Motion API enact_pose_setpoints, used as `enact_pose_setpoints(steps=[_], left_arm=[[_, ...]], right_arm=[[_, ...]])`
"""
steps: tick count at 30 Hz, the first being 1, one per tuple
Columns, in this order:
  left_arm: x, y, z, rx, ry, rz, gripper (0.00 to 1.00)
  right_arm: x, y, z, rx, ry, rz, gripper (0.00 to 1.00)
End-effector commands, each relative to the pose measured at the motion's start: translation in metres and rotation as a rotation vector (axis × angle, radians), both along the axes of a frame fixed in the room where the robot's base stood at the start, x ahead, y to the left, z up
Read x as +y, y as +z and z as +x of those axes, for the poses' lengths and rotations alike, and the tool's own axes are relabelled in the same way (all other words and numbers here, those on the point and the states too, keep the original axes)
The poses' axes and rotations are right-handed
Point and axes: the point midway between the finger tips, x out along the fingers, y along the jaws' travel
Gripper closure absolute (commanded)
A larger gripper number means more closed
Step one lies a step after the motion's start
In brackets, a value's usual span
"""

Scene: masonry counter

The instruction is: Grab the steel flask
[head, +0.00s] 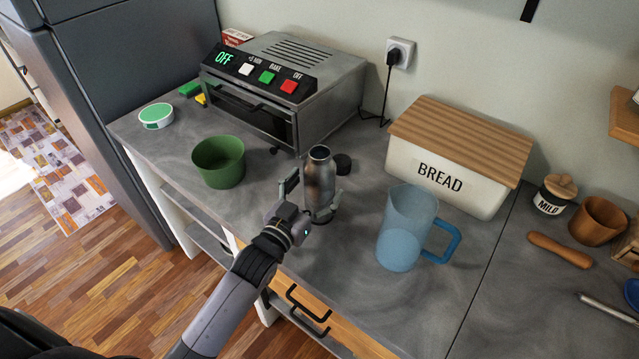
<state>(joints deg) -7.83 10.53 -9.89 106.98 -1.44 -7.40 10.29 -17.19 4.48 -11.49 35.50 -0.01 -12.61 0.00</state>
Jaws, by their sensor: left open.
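The steel flask (319,178) stands upright and uncapped on the grey counter, in the middle of the head view. A small black cap (342,164) lies on the counter just behind it to the right. My left gripper (304,196) is at the flask's near side, low on its body. Its fingers are apart, one at the left of the flask and one near its lower right side. Whether either finger touches the flask I cannot tell. My right gripper is not in view.
A blue pitcher (405,228) stands close on the right and a green bowl (218,162) on the left. A toaster oven (335,88) is behind. A bread box (440,178) stands at the back right. The counter in front of the pitcher is clear.

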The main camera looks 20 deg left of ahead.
Motion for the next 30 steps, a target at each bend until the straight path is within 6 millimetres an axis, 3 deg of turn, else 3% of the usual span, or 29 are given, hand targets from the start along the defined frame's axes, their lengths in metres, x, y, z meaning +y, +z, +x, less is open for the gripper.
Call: enact_pose_setpoints(steps=[5, 13, 30], left_arm=[[-0.004, 0.001, 0.019, -0.001, -0.001, -0.001, 0.17], [-0.004, 0.000, 0.020, 0.000, -0.001, -0.001, 0.18], [-0.004, 0.000, 0.020, 0.000, -0.001, -0.001, 0.56]], right_arm=[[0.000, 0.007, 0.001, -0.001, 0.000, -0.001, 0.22], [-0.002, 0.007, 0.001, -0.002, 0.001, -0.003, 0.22], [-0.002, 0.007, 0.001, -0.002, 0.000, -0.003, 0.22]])
